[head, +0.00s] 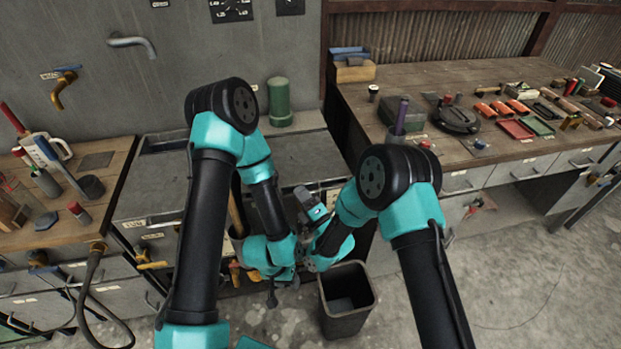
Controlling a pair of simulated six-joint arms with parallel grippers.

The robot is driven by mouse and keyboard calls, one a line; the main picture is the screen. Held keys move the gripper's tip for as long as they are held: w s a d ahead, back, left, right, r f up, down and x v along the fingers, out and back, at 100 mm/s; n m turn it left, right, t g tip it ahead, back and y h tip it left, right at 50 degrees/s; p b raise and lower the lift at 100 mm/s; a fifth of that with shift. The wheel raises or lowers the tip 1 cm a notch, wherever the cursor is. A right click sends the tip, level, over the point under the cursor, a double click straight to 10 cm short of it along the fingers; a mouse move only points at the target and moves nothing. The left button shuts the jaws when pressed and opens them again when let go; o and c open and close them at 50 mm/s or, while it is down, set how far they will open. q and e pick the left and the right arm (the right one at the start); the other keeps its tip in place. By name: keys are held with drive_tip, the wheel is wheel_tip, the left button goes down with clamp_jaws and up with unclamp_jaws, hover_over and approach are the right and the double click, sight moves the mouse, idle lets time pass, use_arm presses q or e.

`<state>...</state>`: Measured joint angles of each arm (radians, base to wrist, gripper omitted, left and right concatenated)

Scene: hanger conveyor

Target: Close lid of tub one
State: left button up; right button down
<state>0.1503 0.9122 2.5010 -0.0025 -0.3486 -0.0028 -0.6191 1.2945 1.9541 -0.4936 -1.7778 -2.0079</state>
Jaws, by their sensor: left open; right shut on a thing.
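No tub marked as tub one and no lid can be clearly made out. An open, dark square bin (347,317) stands on the floor at the lower middle; I cannot tell whether it is the tub. My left gripper (272,296) is open and points down, left of the bin. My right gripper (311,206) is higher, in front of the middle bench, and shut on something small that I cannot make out. My two wrists are close together and hide what is behind them.
A grey-topped middle bench (305,155) carries a green cylinder (279,103). A wooden bench (110,165) with tools is at left. A long wooden bench (440,85) with many tools is at right. The floor at lower right is clear.

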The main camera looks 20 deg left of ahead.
drive_tip(key=shift+n+y, duration=0.6)
drive_tip(key=shift+s+f, duration=0.1)
drive_tip(key=shift+f, duration=2)
drive_tip(key=shift+f, duration=0.1)
drive_tip(key=c, duration=1.2)
unclamp_jaws()
drive_tip(key=shift+o, duration=0.2)
drive_tip(key=v, duration=0.7)
drive_tip(key=shift+d+f, duration=0.15)
drive_tip(key=shift+d, duration=0.05)
